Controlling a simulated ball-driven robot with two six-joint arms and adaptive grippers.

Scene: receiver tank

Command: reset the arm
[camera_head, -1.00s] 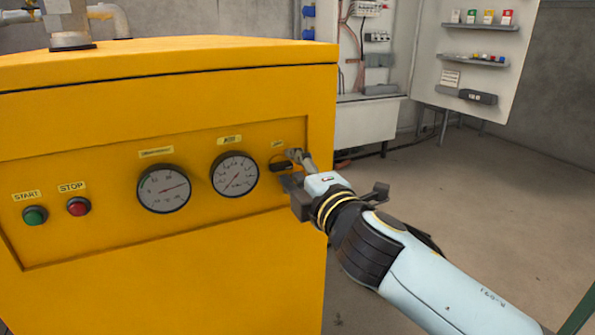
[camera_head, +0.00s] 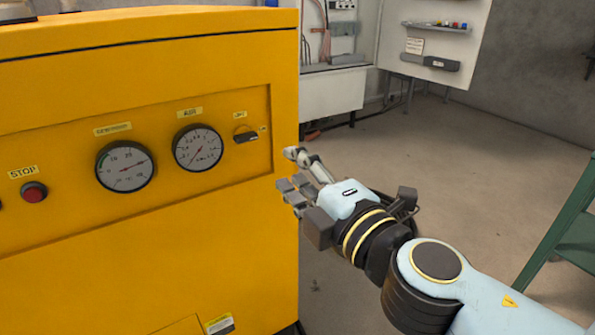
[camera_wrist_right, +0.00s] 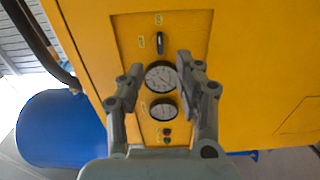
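My right gripper (camera_head: 296,180) is beside the right edge of the yellow machine (camera_head: 150,245) in the head view, apart from its panel. In the right wrist view the two fingers of my right gripper (camera_wrist_right: 160,95) stand apart with nothing between them, so it is open and empty. A black rotary switch (camera_head: 246,137) sits at the right end of the recessed panel; it also shows in the right wrist view (camera_wrist_right: 160,42), beyond the fingertips. My left gripper is not in view.
Two round gauges (camera_head: 125,166) and (camera_head: 197,148) and a red STOP button (camera_head: 34,192) are on the panel. A white cabinet (camera_head: 333,92) stands behind. A green metal frame (camera_head: 565,225) is at the right. Floor between is clear.

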